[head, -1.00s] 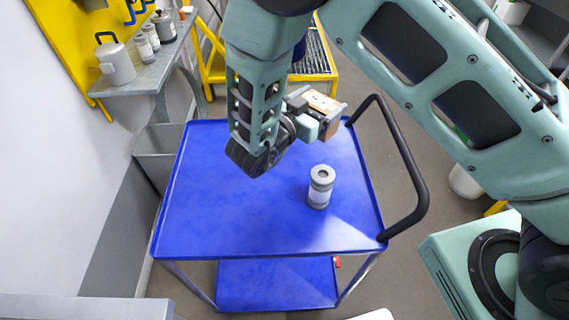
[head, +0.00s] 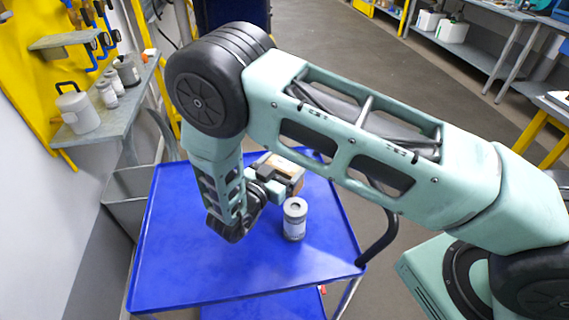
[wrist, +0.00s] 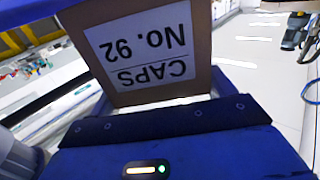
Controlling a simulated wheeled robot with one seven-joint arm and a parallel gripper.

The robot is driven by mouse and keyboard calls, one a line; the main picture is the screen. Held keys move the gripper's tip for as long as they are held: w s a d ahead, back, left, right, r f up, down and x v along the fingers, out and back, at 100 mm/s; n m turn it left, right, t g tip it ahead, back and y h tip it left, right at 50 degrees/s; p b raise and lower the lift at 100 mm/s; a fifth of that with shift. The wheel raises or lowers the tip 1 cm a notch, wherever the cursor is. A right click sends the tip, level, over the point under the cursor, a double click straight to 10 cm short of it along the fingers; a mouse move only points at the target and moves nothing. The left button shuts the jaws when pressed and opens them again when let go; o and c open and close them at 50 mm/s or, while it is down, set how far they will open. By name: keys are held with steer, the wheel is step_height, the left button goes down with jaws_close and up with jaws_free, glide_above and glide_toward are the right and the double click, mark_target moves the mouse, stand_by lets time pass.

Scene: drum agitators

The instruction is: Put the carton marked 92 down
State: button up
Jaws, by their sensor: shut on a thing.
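The carton marked 92 (wrist: 150,45) is a brown box with a white label that reads "CAPS No. 92" upside down in the wrist view. In the head view the carton (head: 284,167) shows partly, beyond my wrist. My gripper (head: 287,182) is shut on it and holds it over the far part of the blue cart top (head: 215,265). The fingertips are small and partly hidden in the head view. I cannot tell how much gap there is between the carton's underside and the cart.
A grey tin with a pale label (head: 295,220) stands on the cart, close to the carton in the picture. A black handle (head: 385,240) rises at the cart's right. The near left of the cart top is clear. Several containers stand on a wall shelf (head: 125,115) at left.

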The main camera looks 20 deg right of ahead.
steer(key=shift+f+b, duration=0.5)
steer(key=shift+f, duration=0.1)
steer(key=o, duration=0.9)
